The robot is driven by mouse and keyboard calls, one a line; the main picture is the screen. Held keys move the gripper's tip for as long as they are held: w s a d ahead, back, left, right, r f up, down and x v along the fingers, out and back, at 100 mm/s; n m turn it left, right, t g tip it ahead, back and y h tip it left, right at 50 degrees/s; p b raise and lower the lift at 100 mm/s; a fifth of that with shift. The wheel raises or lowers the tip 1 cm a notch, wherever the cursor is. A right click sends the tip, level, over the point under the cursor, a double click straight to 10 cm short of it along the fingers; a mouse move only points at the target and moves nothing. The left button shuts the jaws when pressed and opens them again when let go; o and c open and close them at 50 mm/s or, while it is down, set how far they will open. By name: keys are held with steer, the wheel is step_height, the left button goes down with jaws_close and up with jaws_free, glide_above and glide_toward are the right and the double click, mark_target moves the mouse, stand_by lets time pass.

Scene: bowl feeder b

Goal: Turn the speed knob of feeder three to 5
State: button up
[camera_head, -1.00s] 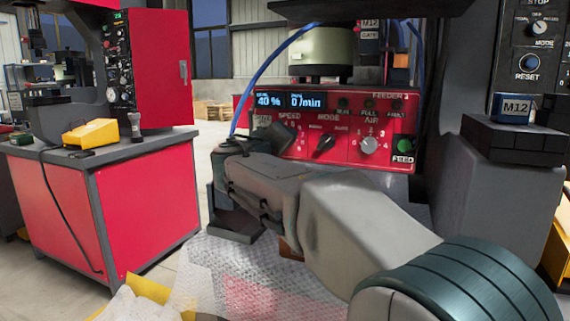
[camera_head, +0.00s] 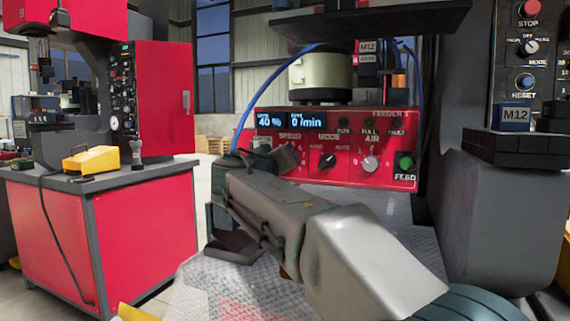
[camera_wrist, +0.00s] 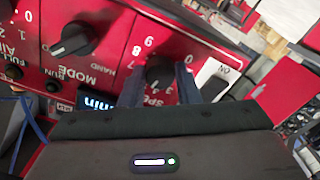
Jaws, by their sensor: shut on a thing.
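The red feeder control box (camera_head: 345,174) stands behind my arm in the head view. Its display (camera_head: 283,122) reads 40 % and 0 /min. The dark speed knob (camera_wrist: 160,72) is in the wrist view, where the panel appears upside down. My gripper (camera_wrist: 158,88) is shut on the speed knob, with one finger on each side of it. The knob's exact pointer setting is hard to read. In the head view my wrist covers most of the speed dial.
The black mode knob (camera_head: 327,160) and the grey air knob (camera_head: 370,164) sit to the right of the speed dial. Beyond them is a green feed button (camera_head: 405,162). A blue hose (camera_head: 249,95) curves over the box's left end.

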steer(key=shift+r, duration=0.1)
steer(key=o, duration=1)
steer(key=p+v, duration=0.2)
steer(key=v, duration=1.1)
steer(key=shift+s+a, duration=0.1)
steer(key=shift+s, duration=0.3)
